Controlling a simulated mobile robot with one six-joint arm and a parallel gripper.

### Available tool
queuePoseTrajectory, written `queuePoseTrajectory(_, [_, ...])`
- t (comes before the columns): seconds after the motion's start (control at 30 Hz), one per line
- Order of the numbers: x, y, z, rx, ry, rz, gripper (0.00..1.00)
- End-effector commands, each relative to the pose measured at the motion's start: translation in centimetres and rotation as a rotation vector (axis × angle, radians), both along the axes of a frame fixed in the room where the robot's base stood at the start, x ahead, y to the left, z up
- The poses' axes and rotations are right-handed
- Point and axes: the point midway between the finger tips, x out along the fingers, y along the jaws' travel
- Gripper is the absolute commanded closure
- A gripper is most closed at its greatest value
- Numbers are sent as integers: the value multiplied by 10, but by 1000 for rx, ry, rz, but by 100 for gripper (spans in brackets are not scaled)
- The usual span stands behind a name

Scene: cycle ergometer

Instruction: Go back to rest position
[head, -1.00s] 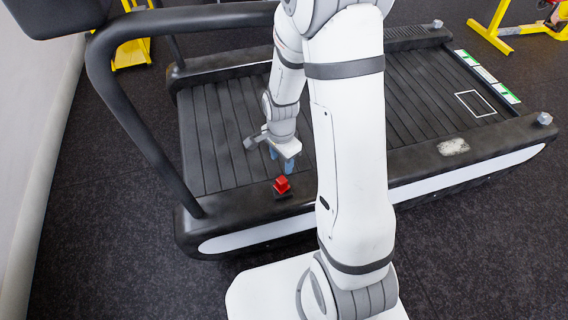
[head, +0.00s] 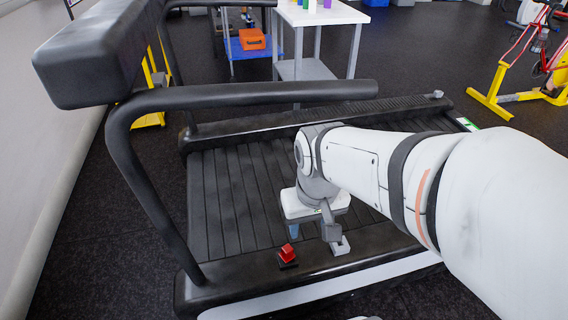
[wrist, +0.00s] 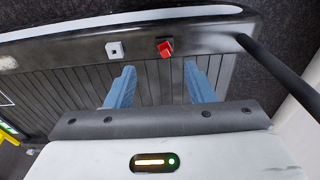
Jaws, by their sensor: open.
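My gripper (head: 293,229) is open, with its blue fingers pointing down above the treadmill (head: 230,205) near its front side rail. In the wrist view my gripper (wrist: 160,85) shows two blue fingers set wide apart with nothing between them. A red switch-like block (head: 288,254) on a dark base sits on the side rail just beyond the fingers. It also shows in the wrist view (wrist: 165,48), apart from the fingers. My arm covers the right part of the treadmill.
A small pale block (wrist: 115,50) sits on the rail beside the red one. The treadmill's black handrail (head: 250,95) and console (head: 95,55) stand at the left. A white table (head: 320,14) and a yellow-framed bike (head: 500,95) stand behind. Dark floor is open around.

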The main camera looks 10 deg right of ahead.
Motion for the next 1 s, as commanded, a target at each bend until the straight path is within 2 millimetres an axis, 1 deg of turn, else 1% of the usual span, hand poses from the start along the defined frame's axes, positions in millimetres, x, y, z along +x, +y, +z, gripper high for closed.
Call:
queuePoseTrajectory(0.3, [-1, 0, 1, -1, 0, 7, 51])
queuePoseTrajectory(0.37, [-1, 0, 4, -1, -1, 7, 51])
queuePoseTrajectory(0.47, [-1, 0, 16, 0, -4, 7, 51])
queuePoseTrajectory(0.57, [-1, 1, 37, 1, -10, 7, 51])
queuePoseTrajectory(0.67, [-2, 1, 66, 2, -18, 7, 51])
queuePoseTrajectory(1.0, [-4, 4, 181, 8, -57, 9, 51])
